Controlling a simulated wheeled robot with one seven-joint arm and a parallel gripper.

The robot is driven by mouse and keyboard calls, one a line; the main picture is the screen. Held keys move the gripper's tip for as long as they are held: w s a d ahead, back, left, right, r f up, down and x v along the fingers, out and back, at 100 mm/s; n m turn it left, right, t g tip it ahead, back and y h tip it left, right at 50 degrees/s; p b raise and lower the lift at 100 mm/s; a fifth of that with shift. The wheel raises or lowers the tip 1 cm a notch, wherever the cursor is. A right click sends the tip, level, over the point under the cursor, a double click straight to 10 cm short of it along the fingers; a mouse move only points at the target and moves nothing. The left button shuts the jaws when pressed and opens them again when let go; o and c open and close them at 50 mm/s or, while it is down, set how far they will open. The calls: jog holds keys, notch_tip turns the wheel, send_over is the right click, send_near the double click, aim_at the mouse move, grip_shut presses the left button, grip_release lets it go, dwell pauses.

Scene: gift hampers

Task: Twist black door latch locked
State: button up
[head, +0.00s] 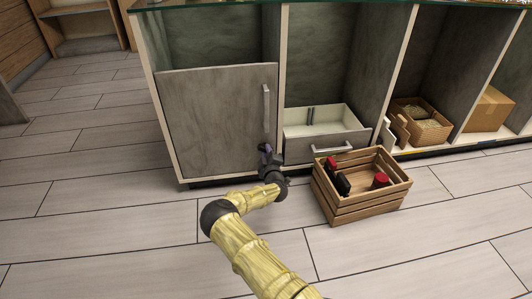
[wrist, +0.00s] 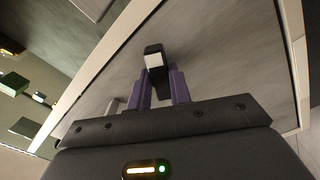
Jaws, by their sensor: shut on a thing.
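The black door latch (wrist: 154,56), with a pale front face, shows in the wrist view against the grey door (wrist: 210,50). My gripper (wrist: 163,84) has its two purple fingers closed on either side of the latch. In the head view my gripper (head: 266,151) is at the lower right of the grey cabinet door (head: 215,115), below its vertical bar handle (head: 266,105). The door looks closed against its frame. The latch is hidden behind my gripper in the head view.
A wooden crate (head: 345,204) with dark, red-topped bottles stands on the floor just right of my gripper. Behind it, a drawer (head: 330,146) stands open. A wicker basket (head: 420,124) and a cardboard box (head: 488,112) sit in compartments farther right. Floor at left is clear.

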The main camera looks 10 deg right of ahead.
jog(key=shift+a+f+n+b, duration=0.25)
jog(key=shift+n+b, duration=0.35)
jog(key=shift+n, duration=0.3)
jog(key=shift+r+n+b, duration=0.1)
jog(key=shift+n+b, duration=0.25)
jog(key=shift+n, duration=0.35)
jog(key=shift+r+n, duration=0.2)
jog(key=shift+n, duration=0.2)
jog(key=shift+f+n+b, duration=0.1)
jog(key=shift+n+b, duration=0.25)
jog(key=shift+n, duration=0.15)
